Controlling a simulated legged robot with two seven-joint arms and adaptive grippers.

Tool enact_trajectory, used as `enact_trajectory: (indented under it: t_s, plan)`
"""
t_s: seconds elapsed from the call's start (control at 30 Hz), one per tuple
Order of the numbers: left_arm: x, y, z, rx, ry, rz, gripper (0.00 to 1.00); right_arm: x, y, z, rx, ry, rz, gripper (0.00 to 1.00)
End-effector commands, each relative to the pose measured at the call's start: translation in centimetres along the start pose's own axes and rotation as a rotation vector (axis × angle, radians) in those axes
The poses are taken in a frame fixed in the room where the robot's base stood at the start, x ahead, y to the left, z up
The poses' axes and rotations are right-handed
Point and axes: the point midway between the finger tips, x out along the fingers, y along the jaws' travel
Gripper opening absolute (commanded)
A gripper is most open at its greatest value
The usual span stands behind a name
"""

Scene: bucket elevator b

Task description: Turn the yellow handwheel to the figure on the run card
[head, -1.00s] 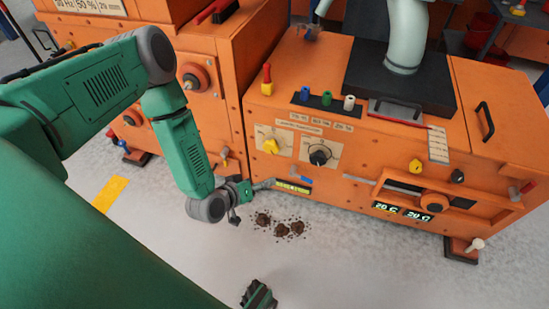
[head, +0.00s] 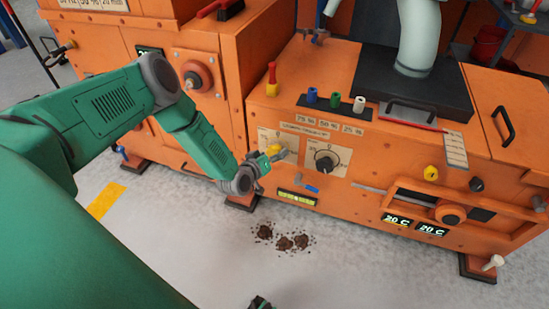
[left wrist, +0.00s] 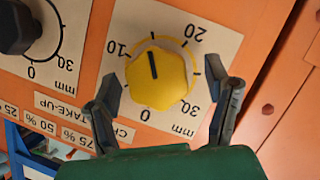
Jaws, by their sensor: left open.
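The yellow handwheel (head: 274,149) is on the orange machine's front panel, partly hidden behind my left gripper (head: 279,156) in the head view. In the left wrist view the yellow handwheel (left wrist: 157,82) shows whole, on a white dial plate (left wrist: 212,52) marked 0, 10, 20 and 30 mm. Its black pointer line lies between 10 and 20. My left gripper (left wrist: 163,92) is open, one finger on each side of the handwheel; contact is not clear. A dark tip at the bottom edge (head: 260,303) seems to be my right gripper. A white card (head: 456,151) hangs at the right, its print too small to read.
A black knob (head: 325,161) on its own dial is just right of the handwheel. A small level gauge (head: 297,198) and a blue-tipped lever (head: 306,188) sit below. Brown dirt clumps (head: 285,242) lie on the open grey floor.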

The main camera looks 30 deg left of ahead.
Motion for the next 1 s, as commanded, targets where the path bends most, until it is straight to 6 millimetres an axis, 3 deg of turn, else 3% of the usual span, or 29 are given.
enact_trajectory:
  t_s: [0.4, 0.53, 0.57, 1.0]
  plan:
    - [0.89, 0.11, -0.04, 0.0, 0.0, 0.001, 0.71, 0.37, 0.0, 0.02, 0.0, 0.0, 0.0, 0.0]
    - [0.88, 0.07, -0.03, 0.0, -0.001, 0.0, 0.26, 0.37, 0.0, 0.02, 0.0, 0.0, 0.0, 0.0]
    - [0.88, 0.07, -0.03, 0.0, -0.001, 0.0, 0.21, 0.37, 0.0, 0.02, 0.0, 0.0, 0.0, 0.0]
    - [0.83, 0.17, -0.08, 0.071, -0.002, -0.028, 0.21, -0.44, 0.01, -0.03, 0.0, 0.0, 0.0, 0.0]
